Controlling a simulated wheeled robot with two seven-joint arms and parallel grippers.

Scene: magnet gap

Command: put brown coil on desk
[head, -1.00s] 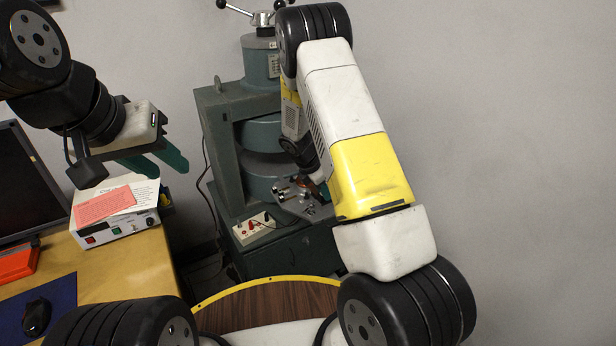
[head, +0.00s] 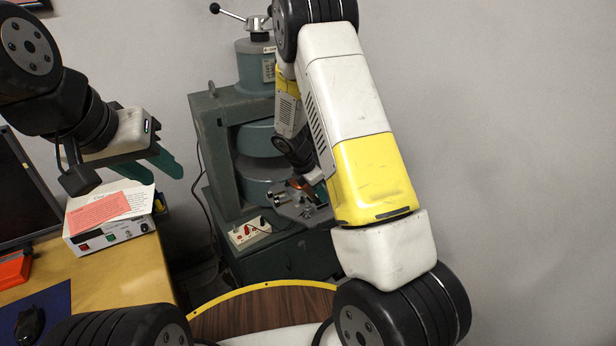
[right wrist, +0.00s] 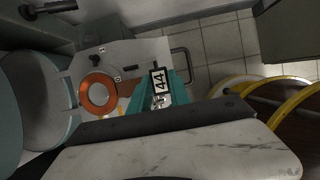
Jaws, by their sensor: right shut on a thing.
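The brown coil (right wrist: 98,94) is a copper-coloured ring in the right wrist view, with a stem reaching toward my right gripper (right wrist: 160,92). My right gripper's teal fingers are shut on the stem, by a tag marked 44. In the head view the coil (head: 298,184) is a small orange patch beside the magnet's pole pieces (head: 258,160), partly hidden by my right arm. The desk (head: 125,272) is the yellowish wooden top at lower left. My left gripper (head: 165,165) is open and empty above the desk's back right part.
A white instrument box (head: 110,238) with papers on it stands on the desk. A monitor (head: 12,190), a red case (head: 14,270) and a mouse (head: 30,322) on a blue mat are at left. Bare desk lies in front of the box. The magnet frame (head: 215,150) stands right of it.

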